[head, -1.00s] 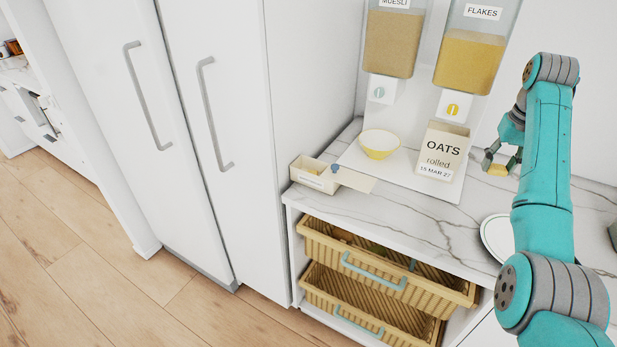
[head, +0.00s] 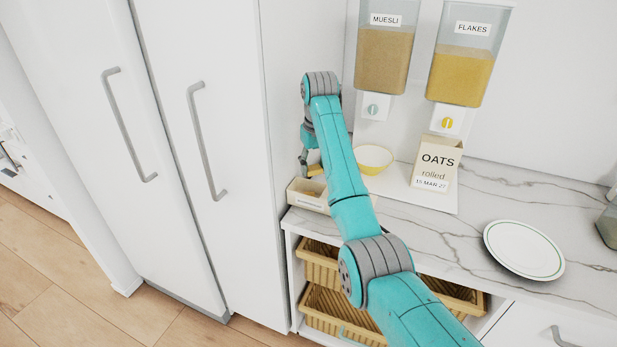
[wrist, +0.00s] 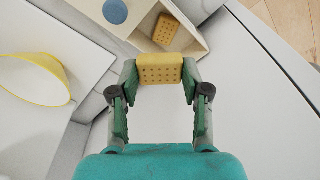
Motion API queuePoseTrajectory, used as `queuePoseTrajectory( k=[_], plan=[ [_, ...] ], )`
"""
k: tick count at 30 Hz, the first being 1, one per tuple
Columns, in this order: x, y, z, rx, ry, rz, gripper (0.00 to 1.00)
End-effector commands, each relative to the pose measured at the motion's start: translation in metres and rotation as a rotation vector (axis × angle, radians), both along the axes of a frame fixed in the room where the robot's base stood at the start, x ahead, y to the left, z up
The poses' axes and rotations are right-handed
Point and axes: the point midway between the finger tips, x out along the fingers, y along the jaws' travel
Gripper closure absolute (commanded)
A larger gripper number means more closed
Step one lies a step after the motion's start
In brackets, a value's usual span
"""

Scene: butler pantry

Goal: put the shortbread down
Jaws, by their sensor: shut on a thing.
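My gripper (head: 311,168) is shut on a yellow rectangular shortbread (wrist: 160,69) with rows of small holes. In the head view, it is above the cream box (head: 302,193) at the left end of the counter. In the wrist view, the held shortbread is just short of the open part of the box (wrist: 200,30). Another shortbread (wrist: 166,32) lies inside. A round blue knob (wrist: 115,11) sits on the box's pale lid, left of the opening. My arm hides the lid in the head view.
A yellow-and-white bowl (head: 373,158) and an oats carton (head: 436,164) stand right of the box, below two cereal dispensers (head: 384,58). A white cabinet side (head: 285,110) rises close to the left. A green-rimmed plate (head: 524,249) lies empty at the right, with clear marble around it.

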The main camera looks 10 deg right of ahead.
Motion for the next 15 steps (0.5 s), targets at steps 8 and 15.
queuePoseTrajectory(
  k=[8, 15],
  plan=[
    [-0.001, -0.001, -0.022, 0.0, 0.002, 0.0, 0.71],
    [-0.003, -0.002, -0.046, 0.0, 0.001, 0.001, 0.71]
  ],
)
